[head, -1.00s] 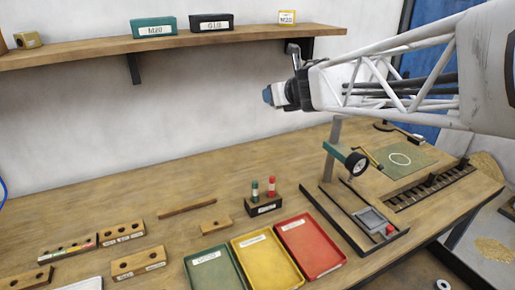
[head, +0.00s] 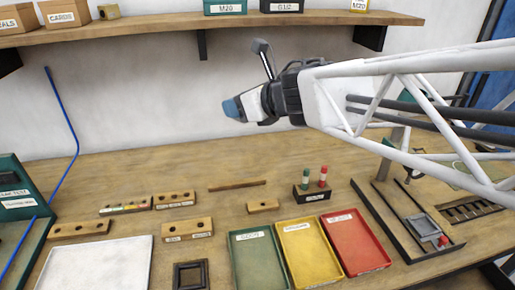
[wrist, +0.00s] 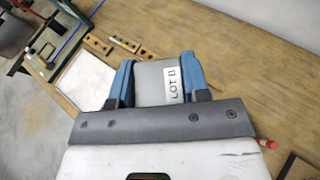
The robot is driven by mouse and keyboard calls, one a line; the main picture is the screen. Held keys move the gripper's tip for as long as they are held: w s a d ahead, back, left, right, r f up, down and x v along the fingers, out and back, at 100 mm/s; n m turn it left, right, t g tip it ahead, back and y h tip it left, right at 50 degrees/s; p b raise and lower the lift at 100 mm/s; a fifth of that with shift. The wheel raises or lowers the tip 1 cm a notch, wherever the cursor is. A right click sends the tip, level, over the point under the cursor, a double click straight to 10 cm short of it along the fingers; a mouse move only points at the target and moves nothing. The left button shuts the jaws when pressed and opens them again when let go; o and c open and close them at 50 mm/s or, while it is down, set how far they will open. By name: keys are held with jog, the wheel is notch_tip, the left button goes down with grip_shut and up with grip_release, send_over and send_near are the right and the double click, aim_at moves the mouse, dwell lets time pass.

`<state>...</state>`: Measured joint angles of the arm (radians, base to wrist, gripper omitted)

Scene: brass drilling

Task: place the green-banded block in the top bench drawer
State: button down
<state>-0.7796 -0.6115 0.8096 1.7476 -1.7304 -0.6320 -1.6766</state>
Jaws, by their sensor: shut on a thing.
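My gripper (head: 232,110) is in the air above the back of the bench, near the wall, its blue fingertips pointing left. In the wrist view my gripper (wrist: 158,75) has its two blue fingers shut on a grey block (wrist: 150,82) with a white label that seems to read LOT and one more character. No green band shows on the visible part of this block; the fingers hide its sides. I do not see a bench drawer in either current view.
Green (head: 258,265), yellow (head: 308,255) and red (head: 357,243) trays lie on the bench (head: 120,170). A black stand (head: 311,194) holds green- and red-topped pieces. Wooden holed blocks, a white sheet (head: 92,268) and a green rack (head: 15,200) are at left. A shelf (head: 230,30) runs above.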

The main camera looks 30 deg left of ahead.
jog(key=s+n+g+h, duration=0.4)
jog(key=s+n+g, duration=0.65)
jog(key=s, duration=2.65)
jog(key=shift+g, duration=0.25)
jog(key=f, duration=1.9)
jog(key=d+f, duration=0.1)
jog(key=f, duration=0.9)
jog(key=shift+s+f, duration=0.15)
jog(key=shift+s, duration=0.05)
jog(key=shift+f, duration=0.45)
jog(key=shift+a, duration=0.15)
send_over(105, 284)
jog(key=d, duration=0.3)
jog(key=shift+a+f, duration=0.25)
jog(key=shift+f, duration=0.45)
jog(key=shift+f, duration=1.75)
